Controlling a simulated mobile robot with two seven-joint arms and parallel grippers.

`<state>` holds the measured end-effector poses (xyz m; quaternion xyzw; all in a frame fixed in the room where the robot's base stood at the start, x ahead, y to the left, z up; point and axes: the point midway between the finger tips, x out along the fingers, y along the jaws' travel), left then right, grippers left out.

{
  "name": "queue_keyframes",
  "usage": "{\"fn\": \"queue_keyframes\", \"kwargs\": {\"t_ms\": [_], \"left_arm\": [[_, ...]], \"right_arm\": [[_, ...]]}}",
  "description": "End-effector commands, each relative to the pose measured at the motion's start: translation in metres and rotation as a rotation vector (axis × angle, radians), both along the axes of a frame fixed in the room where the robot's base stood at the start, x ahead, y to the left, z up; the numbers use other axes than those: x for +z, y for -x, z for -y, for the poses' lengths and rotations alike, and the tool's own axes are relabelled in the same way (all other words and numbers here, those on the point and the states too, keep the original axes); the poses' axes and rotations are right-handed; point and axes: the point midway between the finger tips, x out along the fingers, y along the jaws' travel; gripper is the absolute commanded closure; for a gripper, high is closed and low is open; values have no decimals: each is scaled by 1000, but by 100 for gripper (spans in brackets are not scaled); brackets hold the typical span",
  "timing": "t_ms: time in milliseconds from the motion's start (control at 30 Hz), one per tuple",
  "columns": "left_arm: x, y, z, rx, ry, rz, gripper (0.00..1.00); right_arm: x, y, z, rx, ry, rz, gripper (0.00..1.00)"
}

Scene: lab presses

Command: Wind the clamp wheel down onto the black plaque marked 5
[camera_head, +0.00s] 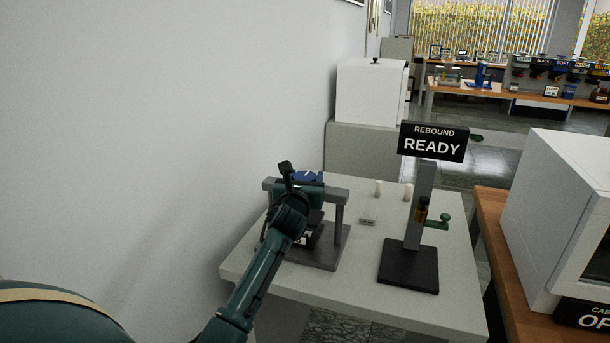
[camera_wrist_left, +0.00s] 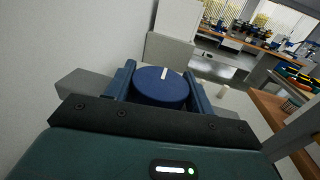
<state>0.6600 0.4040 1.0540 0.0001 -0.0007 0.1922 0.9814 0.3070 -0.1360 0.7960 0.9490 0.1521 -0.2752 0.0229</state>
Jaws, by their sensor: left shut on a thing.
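The clamp wheel (camera_head: 309,175) is blue with a white mark and sits on top of the grey clamp press (camera_head: 339,213) on the table. In the left wrist view the wheel (camera_wrist_left: 162,87) lies between my two fingers. My left gripper (camera_head: 304,183) is shut on the wheel from above the press. A black plaque (camera_head: 303,240) with white print shows low inside the press frame, mostly hidden behind my left arm. Its number is not readable, and I cannot tell whether the clamp touches it. My right gripper is not in view.
A rebound stand (camera_head: 408,265) with a sign (camera_head: 433,141) reading "REBOUND READY" stands right of the press on the pale table (camera_head: 366,300). A wall is close on the left; a white cabinet (camera_head: 558,215) stands right.

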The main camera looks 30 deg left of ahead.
Motion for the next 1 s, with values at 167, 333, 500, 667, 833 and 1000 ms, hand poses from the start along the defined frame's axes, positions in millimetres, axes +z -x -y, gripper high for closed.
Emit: {"fn": "queue_keyframes", "kwargs": {"t_ms": [167, 333, 500, 667, 833, 1000], "left_arm": [[6, 1, -2, -99, -9, -10, 70], [4, 1, -2, -220, -9, -10, 69], [1, 0, -1, -333, -7, -8, 69], [-1, 0, 0, -418, -4, -6, 69], [-1, 0, 1, -475, -1, -4, 69], [-1, 0, 2, -500, 0, -3, 69]], "right_arm": [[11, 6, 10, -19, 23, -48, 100], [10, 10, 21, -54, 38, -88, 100], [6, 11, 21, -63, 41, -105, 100], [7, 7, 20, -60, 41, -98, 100], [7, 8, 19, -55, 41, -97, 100], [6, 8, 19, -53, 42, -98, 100]]}}
